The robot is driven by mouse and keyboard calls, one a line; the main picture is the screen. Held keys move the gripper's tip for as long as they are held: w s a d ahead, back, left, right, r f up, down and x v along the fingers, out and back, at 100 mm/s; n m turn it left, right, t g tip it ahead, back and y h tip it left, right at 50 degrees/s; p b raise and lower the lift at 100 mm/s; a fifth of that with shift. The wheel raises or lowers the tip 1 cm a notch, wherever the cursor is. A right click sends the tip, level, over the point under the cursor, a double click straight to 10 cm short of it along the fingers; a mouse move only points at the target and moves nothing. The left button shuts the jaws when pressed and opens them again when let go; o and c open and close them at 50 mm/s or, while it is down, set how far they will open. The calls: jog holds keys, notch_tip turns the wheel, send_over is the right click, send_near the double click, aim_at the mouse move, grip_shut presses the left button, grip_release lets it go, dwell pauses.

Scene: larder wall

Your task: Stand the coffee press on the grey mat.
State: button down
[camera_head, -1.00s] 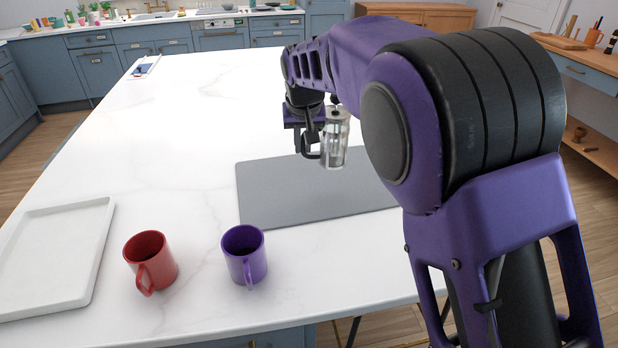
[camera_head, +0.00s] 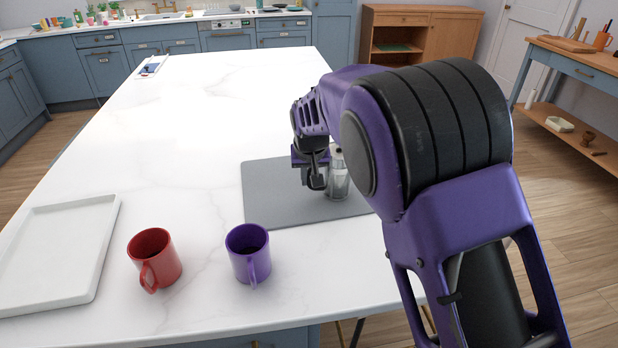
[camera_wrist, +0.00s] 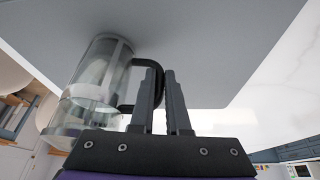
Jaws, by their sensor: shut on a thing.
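The coffee press (camera_head: 338,178) is a clear glass cylinder with a metal lid and a dark handle. It is upright over the right part of the grey mat (camera_head: 270,195) in the head view, low at the mat's surface; whether its base touches cannot be told for sure. My gripper (camera_head: 316,186) is at the press's left side, shut on its handle. In the wrist view my gripper's fingers (camera_wrist: 162,95) close around the dark handle of the coffee press (camera_wrist: 98,85), with the grey mat (camera_wrist: 200,40) behind. My arm hides part of the press's right side.
A red mug (camera_head: 154,259) and a purple mug (camera_head: 248,254) stand in front of the mat. A white tray (camera_head: 108,215) lies at the left. The white worktop is clear behind the mat.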

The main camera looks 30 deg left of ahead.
jog(key=shift+f, duration=0.1)
jog(key=c, duration=0.9)
grip_release()
jog(key=shift+r, duration=0.3)
jog(key=v, duration=1.1)
jog(key=shift+s+r, duration=0.2)
jog(key=shift+r, duration=0.1)
jog(key=shift+d, duration=0.15)
